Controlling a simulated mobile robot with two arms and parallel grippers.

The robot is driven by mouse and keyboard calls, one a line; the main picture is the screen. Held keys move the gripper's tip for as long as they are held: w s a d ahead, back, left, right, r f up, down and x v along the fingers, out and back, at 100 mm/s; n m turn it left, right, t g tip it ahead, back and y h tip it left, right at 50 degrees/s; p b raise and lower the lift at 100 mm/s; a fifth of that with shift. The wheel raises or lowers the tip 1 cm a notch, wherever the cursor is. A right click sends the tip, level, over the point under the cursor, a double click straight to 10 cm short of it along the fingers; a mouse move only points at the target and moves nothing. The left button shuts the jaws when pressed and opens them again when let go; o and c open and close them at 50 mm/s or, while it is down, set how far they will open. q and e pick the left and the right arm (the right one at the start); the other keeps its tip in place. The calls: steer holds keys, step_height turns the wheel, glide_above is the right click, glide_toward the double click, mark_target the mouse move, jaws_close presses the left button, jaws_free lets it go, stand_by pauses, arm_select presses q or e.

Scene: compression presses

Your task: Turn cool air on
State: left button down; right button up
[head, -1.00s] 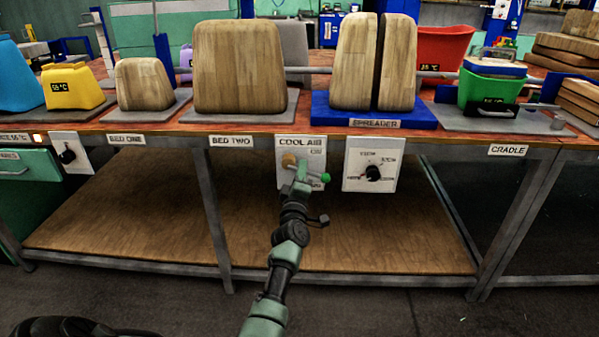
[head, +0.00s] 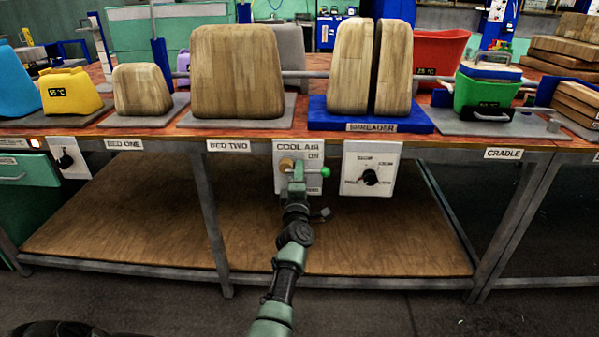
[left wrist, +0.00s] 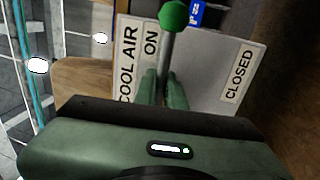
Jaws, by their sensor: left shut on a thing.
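The cool air panel (head: 284,183) is a pale plate on the bench front with a brass fitting (head: 287,164). Its lever ends in a green knob (head: 325,172), which points roughly right, below the ON label. In the left wrist view, the knob (left wrist: 174,16) tops a grey rod (left wrist: 167,52), with ON to its left and CLOSED (left wrist: 236,72) to its right. My left gripper (left wrist: 163,90) is shut on the rod, below the knob in that view. The gripper hides part of the panel in the head view. My right gripper is not in view.
A dial panel (head: 356,187) with a black knob is just right of the cool air panel. A switch panel (head: 70,168) is far left. Wooden blocks (head: 237,70) and the blue spreader base (head: 415,121) stand on the bench above. A wooden shelf (head: 130,220) lies below.

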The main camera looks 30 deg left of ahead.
arm_select(q)
steer(key=shift+r, duration=0.1)
steer(key=c, duration=1.5)
jaws_free()
steer(key=p+v, duration=0.1)
steer(key=v, duration=0.6)
steer(key=shift+s+d+p, duration=0.2)
steer(key=shift+s+p, duration=0.1)
steer(key=shift+s, duration=0.05)
